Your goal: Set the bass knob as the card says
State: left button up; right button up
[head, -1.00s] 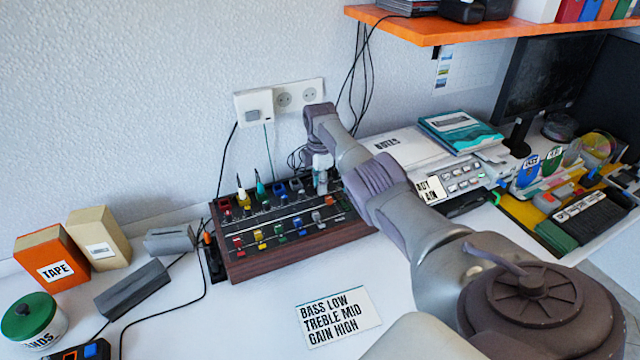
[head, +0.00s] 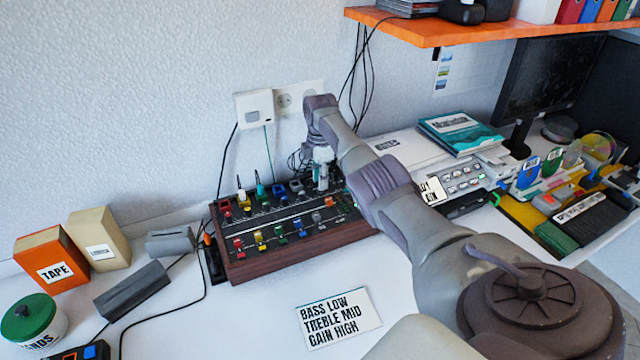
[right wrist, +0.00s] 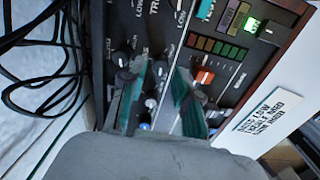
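The mixer (head: 300,257), a dark panel in a wooden case with several coloured knobs and sliders, stands against the wall. The card (head: 338,318) lies on the desk in front of it and reads BASS LOW, TREBLE MID, GAIN HIGH; it also shows in the right wrist view (right wrist: 264,122). My right gripper (head: 323,184) is over the mixer's back right part. In the right wrist view its fingers (right wrist: 163,98) are apart, close over the panel by a partly covered label ending in "AS". Dark round knobs (right wrist: 121,58) sit beside the left finger. The bass knob itself I cannot make out for certain.
Black cables hang behind the mixer. A TAPE box (head: 52,262), a beige box (head: 95,238) and grey blocks (head: 132,288) stand at left. A silver button panel (head: 465,180) and books (head: 460,133) are at right. An orange shelf (head: 470,25) overhangs. The desk around the card is clear.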

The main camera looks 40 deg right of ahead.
notch_tip(320, 180, up, 10)
jog(key=shift+f, duration=0.15)
dwell(0.6)
